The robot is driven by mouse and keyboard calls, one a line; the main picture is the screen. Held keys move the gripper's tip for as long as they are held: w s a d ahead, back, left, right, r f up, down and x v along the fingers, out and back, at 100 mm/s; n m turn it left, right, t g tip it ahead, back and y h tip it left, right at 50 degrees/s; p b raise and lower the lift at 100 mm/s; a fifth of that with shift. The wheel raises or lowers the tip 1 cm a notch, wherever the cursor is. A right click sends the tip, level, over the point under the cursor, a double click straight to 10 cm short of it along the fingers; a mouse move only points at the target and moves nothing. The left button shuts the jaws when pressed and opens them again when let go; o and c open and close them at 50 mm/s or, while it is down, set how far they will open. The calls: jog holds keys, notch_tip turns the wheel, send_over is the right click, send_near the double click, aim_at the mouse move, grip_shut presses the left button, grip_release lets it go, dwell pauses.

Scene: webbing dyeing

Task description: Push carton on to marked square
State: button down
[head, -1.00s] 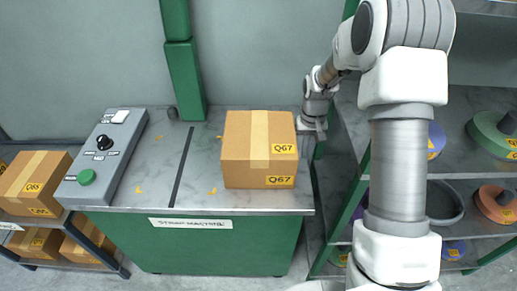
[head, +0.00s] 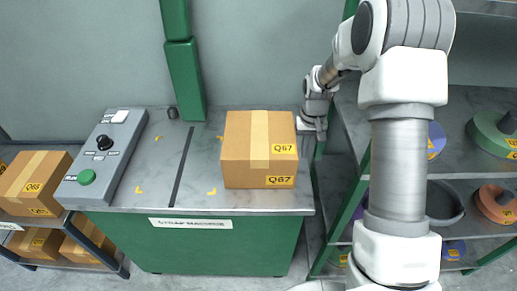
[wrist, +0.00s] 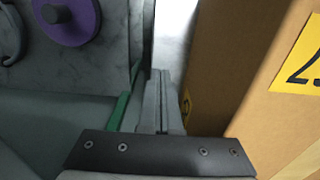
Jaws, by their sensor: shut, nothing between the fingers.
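The brown carton (head: 245,155) labelled Q67 stands upright on the grey marbled top of the strap machine (head: 175,205). Yellow corner marks (head: 212,191) outline a square left of the carton, crossed by a dark strip. My gripper (head: 314,130) is beside the carton's far right edge. In the wrist view my gripper (wrist: 160,80) is shut and empty, with the carton (wrist: 230,65) close on its right. I cannot tell whether they touch.
A grey control box (head: 103,155) with a green button and black knob is on the left of the top. A green post (head: 184,80) rises behind the marked area. Shelves with cartons (head: 33,182) stand left; shelves with coloured rolls (head: 495,132) stand right.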

jog(key=shift+a, duration=0.15)
jog(key=shift+a+p, duration=0.4)
jog(key=shift+a, duration=12.8)
jog(key=shift+d, duration=1.6)
jog(key=shift+r+p, duration=5.3)
jog(key=shift+r, duration=2.75)
